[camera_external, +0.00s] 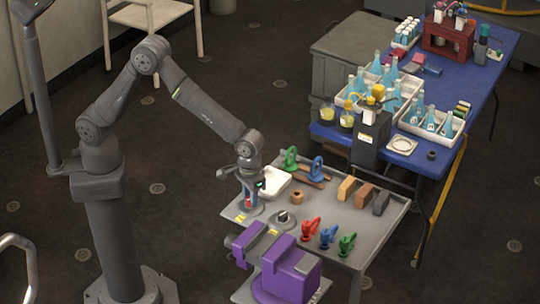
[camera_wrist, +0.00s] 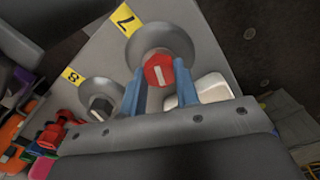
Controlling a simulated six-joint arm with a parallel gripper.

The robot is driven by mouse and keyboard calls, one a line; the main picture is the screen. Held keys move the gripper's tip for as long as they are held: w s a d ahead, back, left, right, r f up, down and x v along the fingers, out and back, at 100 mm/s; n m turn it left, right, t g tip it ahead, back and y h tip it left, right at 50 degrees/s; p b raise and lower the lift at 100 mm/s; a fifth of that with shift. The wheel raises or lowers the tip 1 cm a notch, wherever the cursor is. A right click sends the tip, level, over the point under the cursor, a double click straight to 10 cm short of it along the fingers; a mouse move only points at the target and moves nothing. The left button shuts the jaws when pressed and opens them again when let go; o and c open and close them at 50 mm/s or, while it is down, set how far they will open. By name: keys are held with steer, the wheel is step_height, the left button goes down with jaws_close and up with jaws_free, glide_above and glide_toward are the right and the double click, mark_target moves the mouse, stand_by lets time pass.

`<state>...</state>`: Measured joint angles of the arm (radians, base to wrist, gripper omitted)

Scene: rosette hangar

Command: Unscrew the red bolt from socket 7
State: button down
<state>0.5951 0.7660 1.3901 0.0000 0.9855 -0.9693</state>
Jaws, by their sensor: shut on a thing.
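The red bolt (camera_wrist: 158,71) has a hexagonal red head with a white bar on it. It sits in socket 7 (camera_wrist: 146,36), a round grey socket beside a yellow label marked 7. My gripper (camera_wrist: 160,88) is shut on the bolt head, with a blue finger on each side of it in the wrist view. In the external view my gripper (camera_external: 249,197) points down at the table's left corner. A bit of the bolt (camera_external: 248,204) shows red between the fingers there. The bolt's shank is hidden.
Socket 8 (camera_wrist: 99,92), with a dark bolt in it, is close by. A white tray (camera_external: 273,186) and brown ring (camera_external: 297,196) are beside my gripper. A purple vise (camera_external: 290,268) stands in front. Coloured clamps (camera_external: 328,236) and blocks (camera_external: 363,193) lie to the right.

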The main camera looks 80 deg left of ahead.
steer(key=n, duration=0.9)
steer(key=shift+r, duration=0.1)
steer(key=shift+n, duration=0.3)
steer(key=n, duration=0.9)
steer(key=c, duration=1)
jaws_free()
